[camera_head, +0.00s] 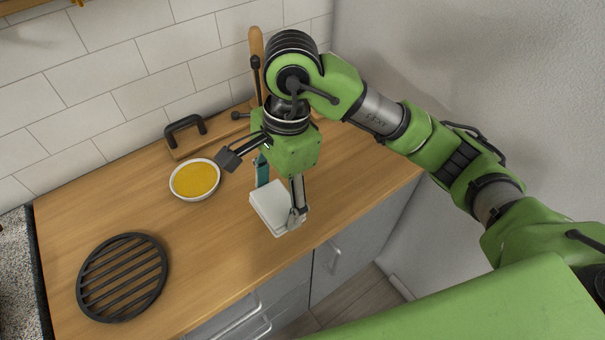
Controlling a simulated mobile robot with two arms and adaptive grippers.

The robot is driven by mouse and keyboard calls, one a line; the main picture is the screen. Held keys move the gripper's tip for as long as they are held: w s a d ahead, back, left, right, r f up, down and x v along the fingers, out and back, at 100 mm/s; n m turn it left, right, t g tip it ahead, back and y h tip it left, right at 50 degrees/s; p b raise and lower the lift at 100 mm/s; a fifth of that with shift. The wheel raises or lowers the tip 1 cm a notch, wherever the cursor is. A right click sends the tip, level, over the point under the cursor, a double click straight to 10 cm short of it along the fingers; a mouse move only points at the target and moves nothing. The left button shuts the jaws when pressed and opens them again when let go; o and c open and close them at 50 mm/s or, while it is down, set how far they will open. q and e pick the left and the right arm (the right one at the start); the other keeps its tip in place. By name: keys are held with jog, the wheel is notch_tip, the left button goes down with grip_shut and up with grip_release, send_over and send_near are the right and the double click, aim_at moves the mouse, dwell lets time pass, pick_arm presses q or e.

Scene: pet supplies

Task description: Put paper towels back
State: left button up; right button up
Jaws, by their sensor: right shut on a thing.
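The paper towels (273,207) show as a white, squarish stack near the counter's front edge, under my right gripper. My right gripper (264,188) points down, with one finger against the stack's right side and its other dark finger out to the left. It is shut on the paper towels. The gripper body hides part of the stack's back side. I cannot tell whether the stack touches the counter. My left gripper is out of view.
A white bowl of yellow food (195,179) stands left of the gripper. A wooden board with a black handle (186,132) and a teal item (262,170) are behind. A round black grate (123,277) lies front left. The counter's middle (205,240) is clear.

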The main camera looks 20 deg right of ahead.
jog(key=shift+w+d+f+p, duration=0.2)
jog(key=shift+w+d+p, duration=0.45)
jog(key=shift+d, duration=0.2)
jog(key=w+d+f+p, duration=0.4)
jog(key=w+d+f, duration=0.2)
jog(key=w+f, duration=0.1)
jog(key=shift+d+p, duration=0.3)
jog(key=shift+d, duration=0.05)
jog(key=shift+w+d+f, duration=0.3)
jog(key=shift+w+f, duration=0.05)
jog(key=shift+f, duration=0.3)
jog(key=shift+w+d+f+p, duration=0.15)
jog(key=shift+f+p, duration=0.1)
jog(key=shift+p, duration=0.1)
notch_tip(320, 180, down, 3)
jog(key=shift+w+r+p, duration=0.1)
jog(key=shift+p, duration=1.05)
jog(key=shift+f, duration=0.2)
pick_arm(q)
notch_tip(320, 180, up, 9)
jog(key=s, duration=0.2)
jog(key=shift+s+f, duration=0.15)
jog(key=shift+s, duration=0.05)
pick_arm(e)
jog(key=o, duration=1)
